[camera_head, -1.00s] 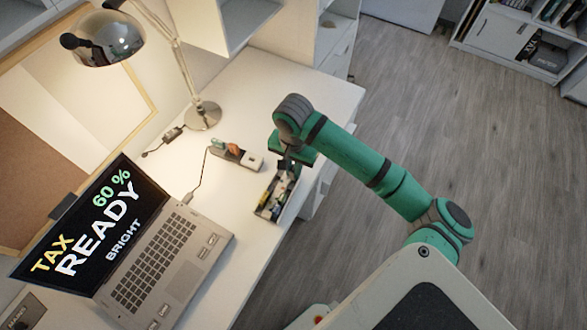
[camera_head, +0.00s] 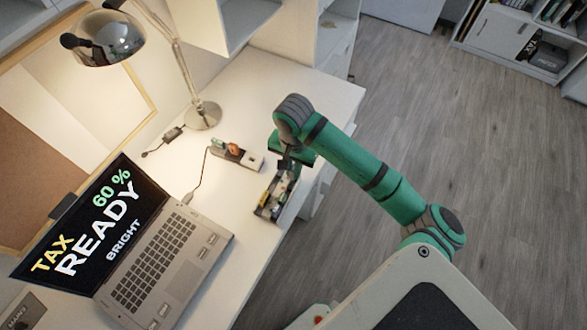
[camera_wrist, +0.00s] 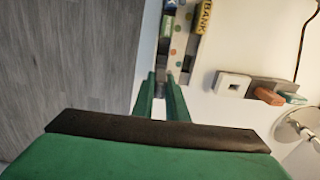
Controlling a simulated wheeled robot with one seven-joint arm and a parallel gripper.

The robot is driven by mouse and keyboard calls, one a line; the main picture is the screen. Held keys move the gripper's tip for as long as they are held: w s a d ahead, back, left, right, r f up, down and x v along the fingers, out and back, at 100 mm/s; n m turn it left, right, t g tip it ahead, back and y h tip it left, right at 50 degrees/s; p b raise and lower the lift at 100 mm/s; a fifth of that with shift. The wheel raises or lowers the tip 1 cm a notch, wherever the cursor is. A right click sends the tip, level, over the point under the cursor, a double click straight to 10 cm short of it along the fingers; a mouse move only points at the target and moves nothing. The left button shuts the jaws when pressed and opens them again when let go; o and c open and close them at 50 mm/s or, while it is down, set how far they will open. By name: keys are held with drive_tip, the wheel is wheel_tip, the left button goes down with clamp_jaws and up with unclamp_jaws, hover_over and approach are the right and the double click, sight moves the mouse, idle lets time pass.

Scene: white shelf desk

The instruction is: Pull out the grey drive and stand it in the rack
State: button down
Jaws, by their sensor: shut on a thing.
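My gripper (camera_wrist: 161,80) is low at the far end of the rack in the wrist view. It also shows in the head view (camera_head: 288,158). Its fingers are shut on a small dark grey thing, apparently the grey drive (camera_wrist: 160,88), mostly hidden between them. I cannot tell whether the drive stands on the rack floor. The rack (camera_head: 263,213) is a narrow tray near the desk's right edge, holding several colored sticks, including a yellow one marked BANK (camera_wrist: 203,17). A hub (camera_head: 225,153) lies to its left, with orange (camera_wrist: 268,96) and teal (camera_wrist: 292,98) sticks in it.
An open laptop (camera_head: 150,265) stands at the left, with a cable running to the hub. A lamp (camera_head: 203,115) stands behind. The white desk (camera_head: 280,90) is clear behind the rack; its right edge drops to the floor close by.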

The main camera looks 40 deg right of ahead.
sight(293, 169)
drive_tip(key=shift+f, duration=1.75)
drive_tip(key=c, duration=1.7)
unclamp_jaws()
wheel_tip(293, 169, up, 11)
drive_tip(key=shift+f, duration=0.1)
